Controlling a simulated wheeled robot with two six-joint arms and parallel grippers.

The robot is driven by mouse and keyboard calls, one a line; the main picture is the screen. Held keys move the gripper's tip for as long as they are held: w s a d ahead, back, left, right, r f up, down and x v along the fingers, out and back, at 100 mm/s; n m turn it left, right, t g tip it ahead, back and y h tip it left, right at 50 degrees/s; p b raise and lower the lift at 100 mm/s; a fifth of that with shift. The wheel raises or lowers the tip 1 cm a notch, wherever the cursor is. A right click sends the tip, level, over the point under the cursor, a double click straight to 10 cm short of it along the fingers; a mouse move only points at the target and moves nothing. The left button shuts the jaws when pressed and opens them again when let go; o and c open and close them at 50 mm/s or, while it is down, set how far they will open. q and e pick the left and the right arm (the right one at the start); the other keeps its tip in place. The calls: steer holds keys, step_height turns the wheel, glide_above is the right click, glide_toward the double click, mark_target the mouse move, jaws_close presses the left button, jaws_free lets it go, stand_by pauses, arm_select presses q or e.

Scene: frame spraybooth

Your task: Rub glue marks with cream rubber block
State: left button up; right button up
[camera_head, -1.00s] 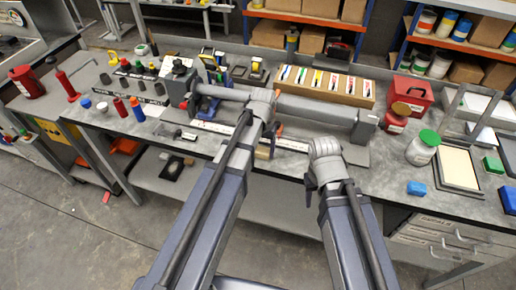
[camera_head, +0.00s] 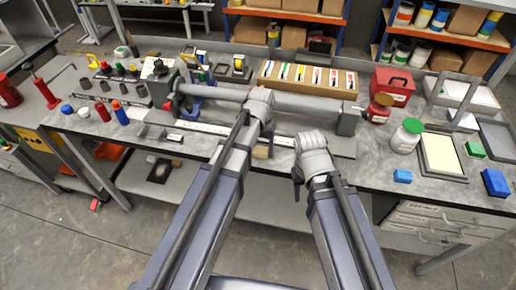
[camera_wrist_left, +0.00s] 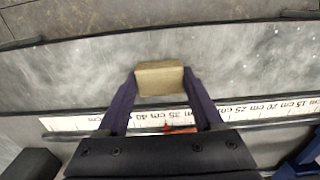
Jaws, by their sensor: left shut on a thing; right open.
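My left gripper (camera_wrist_left: 160,100) is shut on a cream-tan rubber block (camera_wrist_left: 160,78), which sits between its two dark fingers. The block is over a smudged grey surface (camera_wrist_left: 80,72), just past a white ruler strip (camera_wrist_left: 245,110); I cannot tell if it touches. In the head view the block (camera_head: 262,151) shows partly below my left wrist, which hides most of the gripper. My right gripper (camera_head: 297,186) is open, small and dark below its wrist at the bench's front edge, with nothing seen in it. No glue mark can be told apart from the grey smudges.
A long grey tube (camera_head: 305,108) lies across the bench behind the grippers. Bottles and a marker box (camera_head: 308,79) stand left and behind.

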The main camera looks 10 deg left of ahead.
arm_select(q)
steer(key=shift+d, duration=1.85)
steer(key=shift+f, duration=0.15)
steer(key=shift+s, duration=0.1)
steer(key=shift+a, duration=2.05)
steer(key=shift+w+a, duration=0.2)
steer(key=shift+a, duration=1.65)
steer(key=shift+w+a, duration=0.15)
steer(key=shift+a, duration=1.85)
